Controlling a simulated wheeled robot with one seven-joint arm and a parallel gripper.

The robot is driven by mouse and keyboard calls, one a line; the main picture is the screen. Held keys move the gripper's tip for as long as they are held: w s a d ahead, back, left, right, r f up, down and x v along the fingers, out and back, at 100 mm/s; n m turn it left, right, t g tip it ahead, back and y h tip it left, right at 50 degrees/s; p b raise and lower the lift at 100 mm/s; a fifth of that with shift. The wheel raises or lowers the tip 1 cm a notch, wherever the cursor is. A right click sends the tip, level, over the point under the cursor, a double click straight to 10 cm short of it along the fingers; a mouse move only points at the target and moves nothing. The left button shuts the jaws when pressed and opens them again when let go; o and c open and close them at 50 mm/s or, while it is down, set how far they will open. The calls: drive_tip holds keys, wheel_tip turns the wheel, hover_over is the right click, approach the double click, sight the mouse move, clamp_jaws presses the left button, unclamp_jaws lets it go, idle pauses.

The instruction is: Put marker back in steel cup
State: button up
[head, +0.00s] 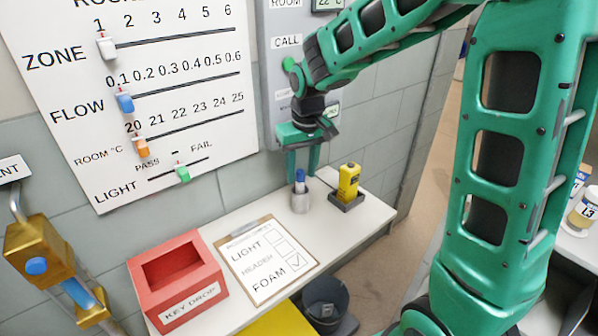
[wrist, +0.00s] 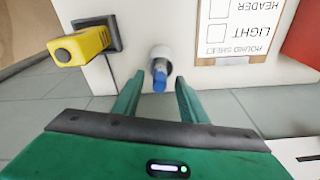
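The marker (head: 300,178), dark with a blue end, stands upright in the steel cup (head: 300,203) on the white shelf. The blue end of the marker also shows in the wrist view (wrist: 160,80), with the rim of the cup (wrist: 161,54) around it. My gripper (head: 302,170) points down just above the cup. In the wrist view its two green fingers are apart, one on each side of the marker, with a visible gap on both sides. My gripper is open and holds nothing. The lower part of the marker is hidden inside the cup.
A clipboard (head: 267,262) and a red key drop box (head: 177,278) lie to the left. The wall panel (head: 276,75) rises behind. A dark bin (head: 326,302) stands below the shelf.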

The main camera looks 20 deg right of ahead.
wheel_tip(320, 180, up, 10)
drive_tip(key=s, duration=0.1)
drive_tip(key=shift+s+r, duration=0.2)
idle(0.7)
drive_tip(key=s+d+f+m+g, duration=0.1)
drive_tip(key=s+d+f+m, duration=0.25)
drive_tip(key=s+d, duration=1.15)
drive_tip(key=s+d+f+m, duration=0.1)
drive_tip(key=s+f+m, duration=0.1)
drive_tip(key=s, duration=0.5)
drive_tip(key=s+d+f+m, duration=0.1)
drive_tip(key=s+m, duration=0.1)
drive_tip(key=s, duration=0.5)
drive_tip(key=shift+s+f+g, duration=0.15)
drive_tip(key=shift+f+g, duration=0.15)
drive_tip(key=shift+f, duration=0.1)
drive_tip(key=shift+w+f, duration=0.3)
drive_tip(key=shift+w, duration=0.35)
